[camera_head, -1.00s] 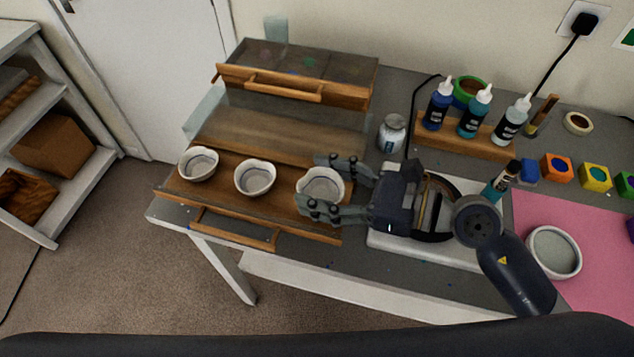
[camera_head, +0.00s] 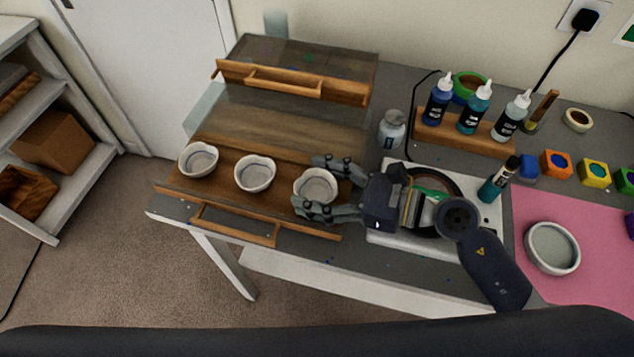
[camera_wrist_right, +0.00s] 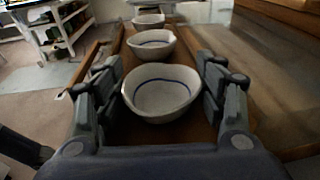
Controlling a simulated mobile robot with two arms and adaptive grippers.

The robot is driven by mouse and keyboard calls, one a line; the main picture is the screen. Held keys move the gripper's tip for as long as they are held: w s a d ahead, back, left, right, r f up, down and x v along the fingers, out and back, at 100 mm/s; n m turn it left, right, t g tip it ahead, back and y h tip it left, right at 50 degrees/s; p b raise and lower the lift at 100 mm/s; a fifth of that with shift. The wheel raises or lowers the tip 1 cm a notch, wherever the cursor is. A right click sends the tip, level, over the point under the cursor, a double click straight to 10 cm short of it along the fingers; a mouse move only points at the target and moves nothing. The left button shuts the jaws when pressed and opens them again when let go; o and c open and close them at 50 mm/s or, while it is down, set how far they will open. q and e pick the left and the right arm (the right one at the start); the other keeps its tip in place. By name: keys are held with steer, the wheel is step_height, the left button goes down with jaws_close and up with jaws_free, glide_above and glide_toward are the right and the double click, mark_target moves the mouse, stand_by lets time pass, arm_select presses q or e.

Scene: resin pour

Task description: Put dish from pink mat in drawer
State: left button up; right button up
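My right gripper (camera_head: 308,187) is over the open lower drawer (camera_head: 217,190) at its right end. The dish is upright, at or just above the drawer floor. Two similar dishes, a left one (camera_head: 198,160) and a middle one (camera_head: 255,173), stand in the same drawer in a row with it. Another round white dish (camera_head: 552,248) lies on the pink mat (camera_head: 590,275) at the right. My left gripper is not in view.
An upper drawer front (camera_head: 290,83) is above the open drawer. A white appliance (camera_head: 385,238) lies under my right arm. A grey jar (camera_head: 392,130), a wooden bottle rack (camera_head: 465,140) and a teal bottle (camera_head: 492,186) stand behind. Colored cubes line the mat's back edge.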

stand_by(0.4)
steer(key=shift+r, duration=0.25)
steer(key=b+v, duration=0.1)
steer(key=v, duration=0.3)
steer(key=b+v, duration=0.2)
steer(key=v, duration=0.3)
steer(key=shift+s+d+f+b, duration=0.1)
steer(key=shift+d+f+b, duration=0.05)
steer(key=shift+d+b, duration=0.2)
steer(key=shift+b+v, duration=0.3)
steer(key=shift+v, duration=0.9)
steer(key=shift+a, duration=0.1)
